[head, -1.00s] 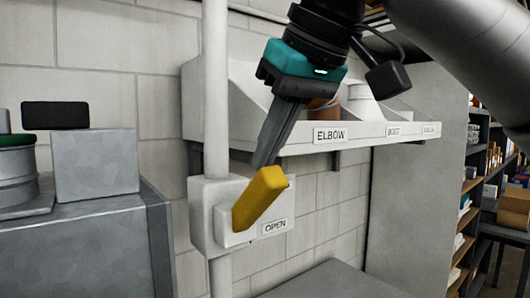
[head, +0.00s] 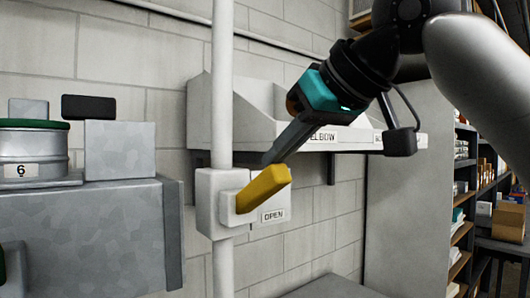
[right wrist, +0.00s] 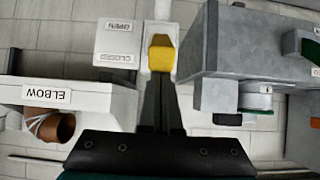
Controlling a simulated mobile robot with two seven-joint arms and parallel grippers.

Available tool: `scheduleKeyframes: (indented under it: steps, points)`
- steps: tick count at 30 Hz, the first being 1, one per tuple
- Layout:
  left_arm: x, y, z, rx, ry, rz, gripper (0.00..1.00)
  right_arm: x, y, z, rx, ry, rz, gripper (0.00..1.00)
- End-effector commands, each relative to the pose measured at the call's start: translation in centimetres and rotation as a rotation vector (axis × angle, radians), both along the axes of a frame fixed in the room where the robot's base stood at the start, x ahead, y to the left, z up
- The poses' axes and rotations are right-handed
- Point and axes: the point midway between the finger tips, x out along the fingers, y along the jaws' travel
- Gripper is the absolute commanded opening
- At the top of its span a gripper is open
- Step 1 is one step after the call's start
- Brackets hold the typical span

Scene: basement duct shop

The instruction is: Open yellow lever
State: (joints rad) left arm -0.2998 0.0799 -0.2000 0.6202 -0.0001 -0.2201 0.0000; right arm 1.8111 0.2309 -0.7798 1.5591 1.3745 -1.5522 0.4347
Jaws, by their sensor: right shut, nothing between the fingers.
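The yellow lever (head: 263,189) sticks out from a white box (head: 208,207) fixed to a vertical white pipe. It slants up to the right, above an OPEN label (head: 273,215). The lever (right wrist: 162,58) also shows in the right wrist view, beside a plate (right wrist: 118,45) marked OPEN and CLOSED. My right gripper (head: 269,160) comes down from the upper right, shut and empty. Its fingertips are at the lever's upper side; I cannot tell whether they touch it. The fingers (right wrist: 158,92) point at the lever in the wrist view. My left gripper is not in view.
A white shelf bin (head: 300,137) labelled ELBOW hangs on the wall behind my right gripper. A grey metal cabinet (head: 90,235) with a drum (head: 32,150) marked 6 stands at left. Stocked shelving (head: 485,170) is at the far right.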

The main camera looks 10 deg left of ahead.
Motion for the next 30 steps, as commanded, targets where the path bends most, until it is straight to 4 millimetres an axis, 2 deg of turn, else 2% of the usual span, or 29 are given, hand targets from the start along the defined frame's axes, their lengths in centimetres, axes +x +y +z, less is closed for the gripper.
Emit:
scheduleKeyframes:
  steps: [1,5,24,30]
  points:
    - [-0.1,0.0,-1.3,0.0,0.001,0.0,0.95,0.1,-0.1,-0.9,-0.002,0.003,0.0,0.0]
    - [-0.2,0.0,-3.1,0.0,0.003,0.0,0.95,0.0,-0.5,-1.9,-0.003,0.002,0.0,0.0]
    - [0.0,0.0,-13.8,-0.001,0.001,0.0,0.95,-1.3,-2.1,-7.4,0.319,-0.248,0.001,0.0]
    - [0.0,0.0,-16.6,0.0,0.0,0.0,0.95,-1.5,-2.3,-8.7,0.406,-0.315,0.002,0.0]
